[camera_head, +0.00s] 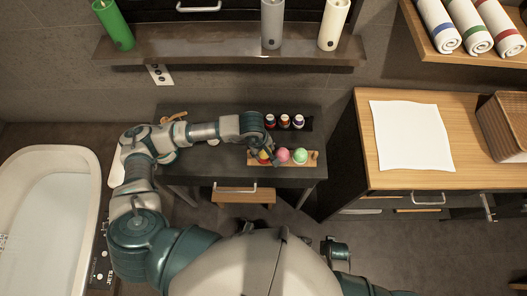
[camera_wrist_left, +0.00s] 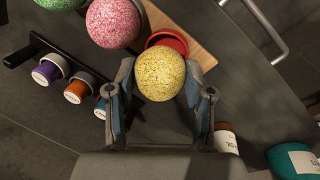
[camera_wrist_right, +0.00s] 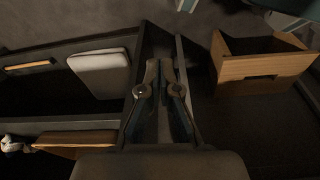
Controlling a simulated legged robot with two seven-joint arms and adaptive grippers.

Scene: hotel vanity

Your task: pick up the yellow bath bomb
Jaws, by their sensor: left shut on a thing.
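The yellow bath bomb (camera_wrist_left: 160,77) is a speckled ball held between the two fingers of my left gripper (camera_wrist_left: 160,88) in the left wrist view. A red round holder (camera_wrist_left: 168,40) shows just behind it at the end of a wooden board. In the head view my left gripper (camera_head: 262,153) is over the left end of the wooden board (camera_head: 309,164) and largely hides the yellow bath bomb. The pink bath bomb (camera_head: 283,155) and the green bath bomb (camera_head: 300,156) sit beside it. In the right wrist view my right gripper (camera_wrist_right: 160,68) has its fingertips together, with nothing between them.
Several small bottles (camera_head: 284,121) stand behind the board on the dark table (camera_head: 200,158). A bathtub (camera_head: 48,215) is at the left. A wooden counter (camera_head: 390,183) with a white towel (camera_head: 410,135) is at the right. The shelf above holds candles (camera_head: 333,25).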

